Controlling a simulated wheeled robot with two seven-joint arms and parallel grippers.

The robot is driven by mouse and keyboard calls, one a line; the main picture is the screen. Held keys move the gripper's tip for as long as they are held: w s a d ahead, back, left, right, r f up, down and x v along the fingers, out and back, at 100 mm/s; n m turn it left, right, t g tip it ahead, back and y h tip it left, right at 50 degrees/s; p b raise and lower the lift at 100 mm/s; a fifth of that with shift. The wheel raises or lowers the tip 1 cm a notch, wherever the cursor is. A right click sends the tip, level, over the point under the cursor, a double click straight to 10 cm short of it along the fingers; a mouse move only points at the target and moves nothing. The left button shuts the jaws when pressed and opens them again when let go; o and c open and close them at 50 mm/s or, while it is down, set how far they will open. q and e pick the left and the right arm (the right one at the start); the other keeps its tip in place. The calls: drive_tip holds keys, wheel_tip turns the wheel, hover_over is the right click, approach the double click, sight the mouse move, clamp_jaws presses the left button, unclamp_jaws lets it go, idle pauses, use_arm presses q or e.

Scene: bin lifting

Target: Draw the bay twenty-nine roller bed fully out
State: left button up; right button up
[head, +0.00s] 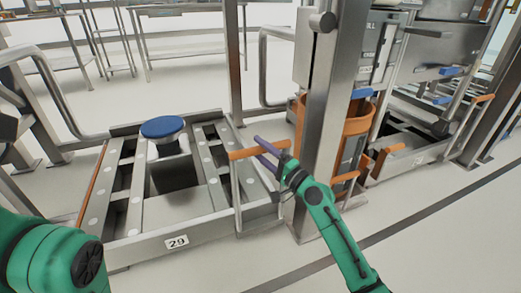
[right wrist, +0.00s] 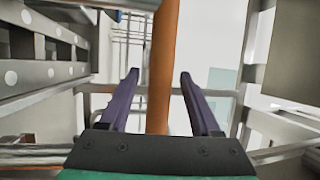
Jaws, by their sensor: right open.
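The bay twenty-nine roller bed (head: 172,240) is a low metal tray with white rollers along its rails, marked with a "29" plate (head: 177,242) on its front edge. Its upright handle has an orange grip bar (head: 243,154) at the right front corner. My right gripper (head: 257,148) has purple fingers, open at the grip bar. In the right wrist view, the orange bar (right wrist: 163,40) runs between the two spread fingers, with a gap visible on each side. My left gripper is out of view; only part of my green left arm shows at lower left.
A blue round pad (head: 163,127) sits over the bed's middle. A steel post (head: 327,130) stands just right of the handle, with an orange bin (head: 357,125) behind it. Another bay (head: 400,160) lies further right. Open floor with a dark line (head: 400,228) lies in front.

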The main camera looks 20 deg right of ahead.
drive_tip(key=shift+w+a, duration=0.1)
drive_tip(key=shift+w, duration=0.05)
clamp_jaws()
idle(1.4)
